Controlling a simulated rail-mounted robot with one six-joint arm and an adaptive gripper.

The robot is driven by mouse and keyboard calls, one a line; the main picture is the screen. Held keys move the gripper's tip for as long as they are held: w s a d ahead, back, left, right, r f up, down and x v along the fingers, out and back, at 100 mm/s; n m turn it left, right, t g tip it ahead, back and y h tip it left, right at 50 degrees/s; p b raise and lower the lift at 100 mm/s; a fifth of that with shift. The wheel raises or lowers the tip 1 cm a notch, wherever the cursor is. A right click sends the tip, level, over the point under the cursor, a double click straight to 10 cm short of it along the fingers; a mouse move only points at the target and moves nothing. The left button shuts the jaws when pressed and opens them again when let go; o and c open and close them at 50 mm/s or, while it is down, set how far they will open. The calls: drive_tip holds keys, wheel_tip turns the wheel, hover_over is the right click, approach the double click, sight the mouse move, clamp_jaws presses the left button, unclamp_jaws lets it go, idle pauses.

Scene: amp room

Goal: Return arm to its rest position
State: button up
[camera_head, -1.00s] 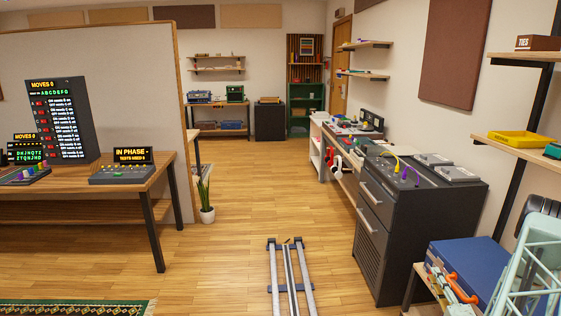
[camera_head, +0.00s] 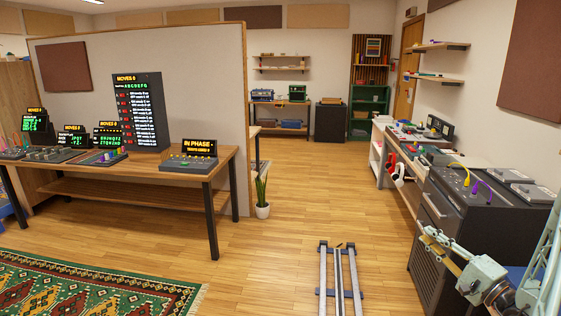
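My arm (camera_head: 545,262) shows at the lower right edge, pale grey-green and partly cut off by the frame. My gripper (camera_head: 428,238) extends from it to the left, in front of the dark cabinet's lower part. I see nothing clearly held, but the gap between the fingertips is too small to judge.
A dark cabinet (camera_head: 432,205) with cables on top stands right beside my gripper. A rail (camera_head: 338,285) lies on the open wooden floor. A table (camera_head: 95,178) with lit devices and a patterned rug (camera_head: 90,285) are at left. A potted plant (camera_head: 262,208) stands by the partition.

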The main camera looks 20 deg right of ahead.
drive_tip(key=w+a+r+n+g+y, duration=0.1)
drive_tip(key=a+r+n+g+y, duration=0.3)
drive_tip(key=a, duration=0.6)
drive_tip(key=w+a+r+g+y, duration=0.1)
drive_tip(key=a+r+y, duration=0.2)
drive_tip(key=a+r, duration=0.45)
drive_tip(key=w+a+r+n+g+y, duration=0.2)
drive_tip(key=a+r+n+y, duration=0.1)
drive_tip(key=a, duration=0.8)
drive_tip(key=s+a+r+n+g+y, duration=0.1)
drive_tip(key=s+a+r+n+g, duration=0.2)
drive_tip(key=a, duration=0.6)
drive_tip(key=s+a+r+n+g, duration=0.1)
drive_tip(key=s+a+r+g, duration=0.25)
drive_tip(key=s+a, duration=0.45)
drive_tip(key=s+a+n+g+h, duration=0.35)
drive_tip(key=s+a+g, duration=0.25)
drive_tip(key=s+a, duration=0.75)
drive_tip(key=s+d+r+n+t+h, duration=0.1)
drive_tip(key=s+d+r+t+h, duration=0.1)
drive_tip(key=s, duration=0.5)
drive_tip(key=s+d+r+n+t+h, duration=0.1)
drive_tip(key=s+d+r+t+h, duration=0.1)
drive_tip(key=s+h, duration=0.5)
drive_tip(key=shift+s+d+r+n, duration=0.2)
drive_tip(key=shift+d+r+n, duration=0.3)
drive_tip(key=shift+d, duration=0.65)
